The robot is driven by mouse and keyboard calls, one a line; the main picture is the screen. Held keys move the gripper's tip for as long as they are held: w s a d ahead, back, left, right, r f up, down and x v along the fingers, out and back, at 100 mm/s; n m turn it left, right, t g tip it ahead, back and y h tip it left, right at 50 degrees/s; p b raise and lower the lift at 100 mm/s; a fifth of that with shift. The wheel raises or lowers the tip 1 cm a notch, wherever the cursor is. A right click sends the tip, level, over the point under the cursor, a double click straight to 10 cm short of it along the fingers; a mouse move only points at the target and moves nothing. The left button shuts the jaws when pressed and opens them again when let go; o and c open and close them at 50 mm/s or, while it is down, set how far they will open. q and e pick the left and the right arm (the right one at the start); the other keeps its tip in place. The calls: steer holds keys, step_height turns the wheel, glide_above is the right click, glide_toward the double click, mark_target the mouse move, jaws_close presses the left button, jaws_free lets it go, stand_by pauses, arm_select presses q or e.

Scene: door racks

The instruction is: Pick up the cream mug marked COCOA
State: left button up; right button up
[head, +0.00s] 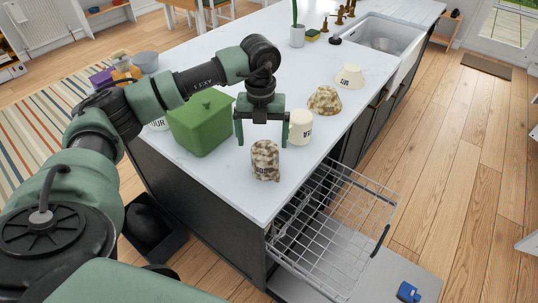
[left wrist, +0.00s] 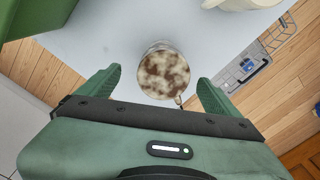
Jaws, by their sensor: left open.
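No lettering that I can read as COCOA shows. A cream mug (head: 300,126) with partly legible dark letters stands on the white counter (head: 222,70), just right of my left gripper. My left gripper (head: 262,137) is open and empty, pointing down above the counter. A brown-mottled mug (head: 265,160) with dark letters stands just in front of it; in the left wrist view this mottled mug (left wrist: 163,72) lies between and beyond the open fingers, its top looking closed. Another cream mug (head: 349,77) and another mottled one (head: 325,100) stand farther back. My right gripper is out of view.
A green box (head: 201,122) stands close left of my left gripper. A wire rack (head: 335,220) is pulled out below the counter's right edge. A sink (head: 383,40), a plant pot (head: 297,37) and small dark pieces are at the back. The counter's left middle is clear.

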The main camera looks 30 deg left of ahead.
mark_target(264, 151)
arm_select(q)
steer(key=f, duration=0.1)
steer(key=f+p, duration=0.1)
steer(key=s+d+f+p, duration=0.1)
steer(key=shift+w+f+p, duration=0.25)
steer(key=shift+f+p, duration=0.1)
steer(key=shift+f, duration=0.9)
steer(key=c, duration=1.5)
steer(key=shift+c, duration=1.4)
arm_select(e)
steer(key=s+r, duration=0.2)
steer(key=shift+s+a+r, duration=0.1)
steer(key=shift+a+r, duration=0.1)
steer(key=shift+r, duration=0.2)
